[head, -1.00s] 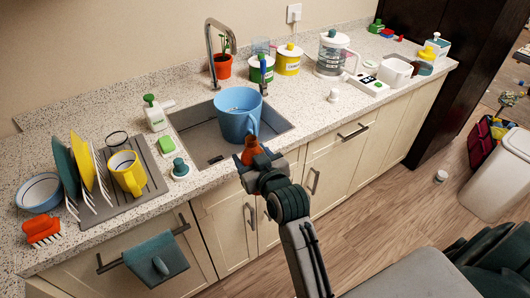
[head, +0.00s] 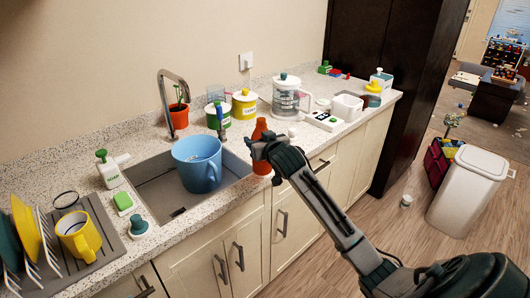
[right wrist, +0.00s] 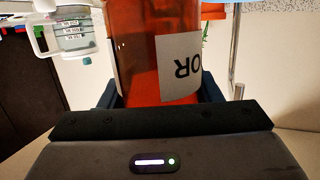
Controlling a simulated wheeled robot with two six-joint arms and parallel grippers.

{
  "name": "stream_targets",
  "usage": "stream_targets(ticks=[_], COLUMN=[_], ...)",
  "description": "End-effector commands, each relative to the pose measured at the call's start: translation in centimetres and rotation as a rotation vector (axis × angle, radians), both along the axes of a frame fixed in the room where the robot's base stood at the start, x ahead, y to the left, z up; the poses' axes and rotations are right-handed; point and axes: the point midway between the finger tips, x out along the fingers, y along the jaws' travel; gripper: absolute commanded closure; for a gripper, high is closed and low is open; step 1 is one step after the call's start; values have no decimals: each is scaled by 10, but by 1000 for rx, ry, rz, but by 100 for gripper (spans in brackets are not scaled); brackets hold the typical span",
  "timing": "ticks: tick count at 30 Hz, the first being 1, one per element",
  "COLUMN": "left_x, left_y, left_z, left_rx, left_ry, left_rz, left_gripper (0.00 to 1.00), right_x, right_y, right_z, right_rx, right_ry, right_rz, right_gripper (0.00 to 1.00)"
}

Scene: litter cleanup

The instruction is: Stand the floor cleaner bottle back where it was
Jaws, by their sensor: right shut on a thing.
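The floor cleaner bottle (head: 262,165) is orange-red and translucent. In the head view it stands upright in the jaws of my right gripper (head: 262,150), in front of the counter's front edge, right of the sink. In the right wrist view the bottle (right wrist: 135,60) fills the middle, with a white label ending in "OR" that appears upside down. My right gripper is shut on it. The bottle's middle is partly hidden by the gripper in the head view. My left gripper is not in view.
A blue mug (head: 198,165) stands in the sink (head: 160,199). A green-labelled canister (head: 217,117), a yellow canister (head: 245,104) and a clear jug (head: 286,97) stand at the back. A white bin (head: 467,190) stands on the floor at right. Open counter lies right of the sink.

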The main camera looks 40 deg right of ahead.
Motion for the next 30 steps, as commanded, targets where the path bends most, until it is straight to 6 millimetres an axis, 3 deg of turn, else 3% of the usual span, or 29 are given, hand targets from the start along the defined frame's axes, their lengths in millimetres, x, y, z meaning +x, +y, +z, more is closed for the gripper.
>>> stream_targets(ticks=[3, 8, 24, 30], left_x=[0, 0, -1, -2], left_y=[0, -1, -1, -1], left_z=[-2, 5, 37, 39], left_rx=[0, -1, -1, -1], left_ry=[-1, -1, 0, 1], left_rz=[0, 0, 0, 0], left_gripper=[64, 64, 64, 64], right_x=[6, 21, 115, 134], right_y=[-20, -36, -96, -109], right_z=[9, 13, 2, -2], right_rx=[5, 11, 15, 12], right_ry=[-8, -10, -11, -11], right_rz=[-28, -39, -38, -37], right_gripper=[80, 80, 80, 80])
